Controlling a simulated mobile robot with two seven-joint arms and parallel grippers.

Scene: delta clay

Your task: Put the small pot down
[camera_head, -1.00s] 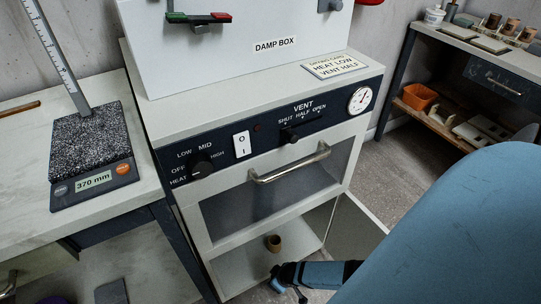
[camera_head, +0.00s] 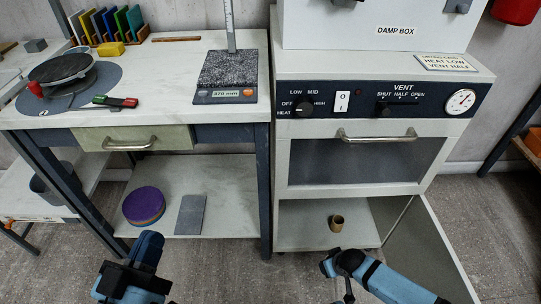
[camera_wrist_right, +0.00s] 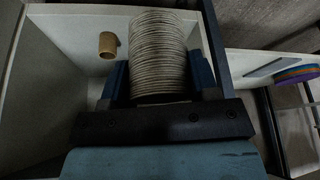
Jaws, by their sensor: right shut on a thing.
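My right gripper (camera_head: 337,268) is in front of the open lower compartment of the cabinet below the damp box. In the right wrist view its blue fingers (camera_wrist_right: 160,80) are shut on a ribbed beige-grey pot (camera_wrist_right: 159,48). In the head view I cannot make out this held pot. A small brown pot (camera_head: 337,222) stands upright on the compartment floor (camera_head: 300,238). It also shows in the right wrist view (camera_wrist_right: 107,45), left of the held pot and apart from it. My left gripper (camera_head: 130,277) is low at the left, its fingers unclear.
The open cabinet door (camera_head: 425,255) stands to the right of the compartment. The workbench (camera_head: 180,70) is to the left, with purple discs (camera_head: 144,205) and a grey slab (camera_head: 190,215) on its lower shelf. Compartment floor beside the brown pot looks clear.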

